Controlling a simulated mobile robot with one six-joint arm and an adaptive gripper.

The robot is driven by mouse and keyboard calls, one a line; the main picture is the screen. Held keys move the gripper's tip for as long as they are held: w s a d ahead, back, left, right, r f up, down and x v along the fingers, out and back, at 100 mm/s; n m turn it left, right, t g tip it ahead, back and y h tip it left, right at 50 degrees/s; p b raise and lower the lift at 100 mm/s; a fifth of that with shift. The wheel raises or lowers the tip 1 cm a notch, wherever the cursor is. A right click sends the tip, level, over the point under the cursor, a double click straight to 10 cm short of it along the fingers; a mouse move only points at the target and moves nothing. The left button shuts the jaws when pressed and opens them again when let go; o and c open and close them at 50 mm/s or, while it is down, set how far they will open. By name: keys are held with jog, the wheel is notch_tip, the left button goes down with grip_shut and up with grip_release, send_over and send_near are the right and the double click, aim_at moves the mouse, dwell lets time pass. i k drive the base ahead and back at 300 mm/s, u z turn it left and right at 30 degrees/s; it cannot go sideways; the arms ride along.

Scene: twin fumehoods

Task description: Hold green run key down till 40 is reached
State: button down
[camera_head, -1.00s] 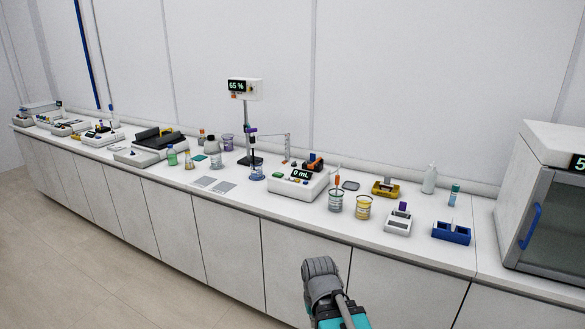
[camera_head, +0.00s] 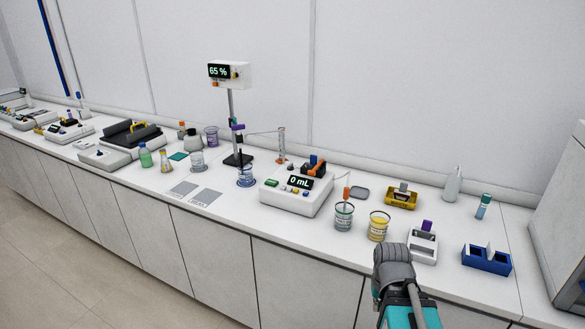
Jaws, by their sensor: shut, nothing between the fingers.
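A white pump box (camera_head: 300,204) stands on the bench with a dark display (camera_head: 299,183) reading "0 mL". A green key (camera_head: 272,183) is at the left of its sloping top, with a yellow or orange key to the right of it. An orange and dark pump head sits at the back of the box. A grey and teal part of my arm rises at the lower right, in front of the bench. My gripper's fingers do not show, and no part of my arm covers the green key.
Two beakers, one greyish (camera_head: 344,216) and one yellow (camera_head: 379,227), stand right of the pump. A stirrer stand (camera_head: 232,120) with a "65 %" display is behind left. A blue rack (camera_head: 486,260) is at the right. Open floor lies front left.

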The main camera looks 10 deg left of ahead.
aim_at(271, 182)
jog(key=u, duration=0.2)
jog(key=i, duration=1.2)
jog(key=u, duration=0.55)
jog(key=k, duration=0.95)
jog(key=u, duration=0.15)
jog(key=i, duration=0.95)
jog(key=z, duration=0.05)
